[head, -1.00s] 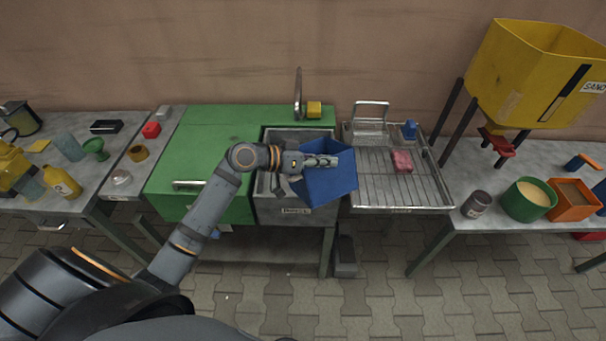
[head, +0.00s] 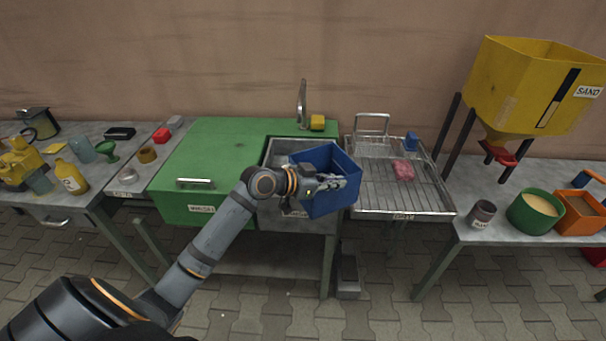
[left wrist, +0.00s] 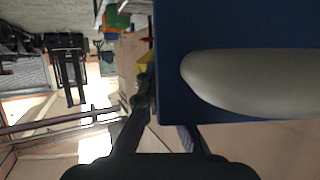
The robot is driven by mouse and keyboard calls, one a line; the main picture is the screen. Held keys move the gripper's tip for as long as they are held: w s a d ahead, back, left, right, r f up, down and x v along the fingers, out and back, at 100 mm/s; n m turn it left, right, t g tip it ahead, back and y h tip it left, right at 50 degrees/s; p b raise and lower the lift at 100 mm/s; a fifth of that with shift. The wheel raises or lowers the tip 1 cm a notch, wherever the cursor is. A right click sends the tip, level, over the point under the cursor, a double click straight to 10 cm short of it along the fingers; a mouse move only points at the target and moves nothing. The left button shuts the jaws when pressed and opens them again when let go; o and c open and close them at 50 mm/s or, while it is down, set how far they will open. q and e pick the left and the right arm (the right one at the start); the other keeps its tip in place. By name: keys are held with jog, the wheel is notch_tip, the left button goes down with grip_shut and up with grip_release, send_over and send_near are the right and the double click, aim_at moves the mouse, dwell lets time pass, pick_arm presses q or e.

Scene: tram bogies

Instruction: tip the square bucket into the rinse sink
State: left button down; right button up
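The blue square bucket (head: 328,204) is held above the right part of the grey rinse sink (head: 275,152). It is tilted, and I see into its open top; no contents can be made out. My left gripper (head: 328,184) is at the bucket's near side, with its fingers closed on it. In the left wrist view the bucket's blue wall (left wrist: 225,28) with a pale grey rounded patch fills the right side, and my left gripper's fingers (left wrist: 163,118) meet at its edge. The bucket hides part of the basin. My right gripper is not in view.
A tap (head: 302,105) and a yellow block (head: 317,122) stand behind the sink. A green cabinet (head: 215,150) adjoins it on the left. A wire drying rack (head: 385,190) with a pink sponge (head: 403,170) and a blue item (head: 411,141) adjoins it on the right.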

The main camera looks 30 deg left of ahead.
pick_arm(q)
jog(key=shift+r+p, duration=2.25)
jog(key=shift+r, duration=0.4)
jog(key=shift+f, duration=0.15)
